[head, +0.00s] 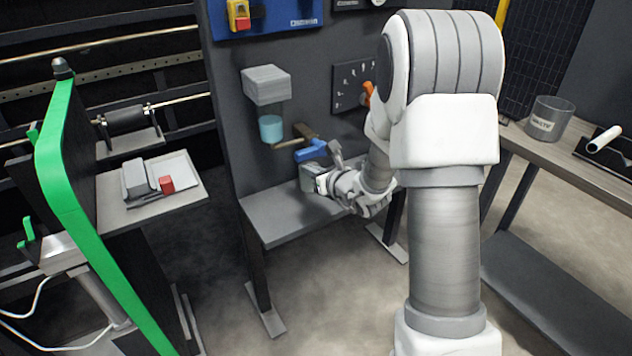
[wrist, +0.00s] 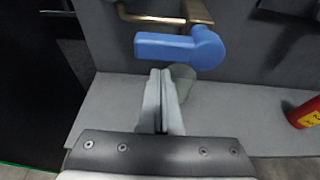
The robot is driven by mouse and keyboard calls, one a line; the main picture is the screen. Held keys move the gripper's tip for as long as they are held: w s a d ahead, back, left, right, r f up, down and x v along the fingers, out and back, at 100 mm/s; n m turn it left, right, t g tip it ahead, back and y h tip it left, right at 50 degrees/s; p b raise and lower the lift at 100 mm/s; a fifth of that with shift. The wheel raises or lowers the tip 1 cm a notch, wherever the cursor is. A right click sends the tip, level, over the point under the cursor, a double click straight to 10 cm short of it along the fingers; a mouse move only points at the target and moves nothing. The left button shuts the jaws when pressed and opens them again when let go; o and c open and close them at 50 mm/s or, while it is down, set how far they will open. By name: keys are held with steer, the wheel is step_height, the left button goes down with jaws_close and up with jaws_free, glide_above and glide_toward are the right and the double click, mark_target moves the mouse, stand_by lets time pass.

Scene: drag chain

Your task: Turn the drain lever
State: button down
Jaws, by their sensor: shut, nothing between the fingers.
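The drain lever is a blue handle (head: 311,151) with a rounded hub, beside a brass pipe (head: 292,138) on the dark upright panel. In the wrist view the blue handle (wrist: 168,46) lies roughly level, with its hub at the right, and the brass pipe (wrist: 150,18) shows above and behind it. My gripper (wrist: 160,73) is shut and empty, its fingertips just below the handle in that view. I cannot tell whether they touch it. In the head view my gripper (head: 336,150) is close to the lever, partly hidden by my own arm.
A grey shelf (head: 270,219) juts out below the lever. A clear vessel with blue liquid (head: 270,128) hangs left of it. A red cylinder (wrist: 306,112) stands at the shelf's right. An orange knob (head: 367,92) is on the panel. A green-edged frame (head: 58,170) stands at left.

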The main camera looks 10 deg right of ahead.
steer(key=shift+r, duration=0.75)
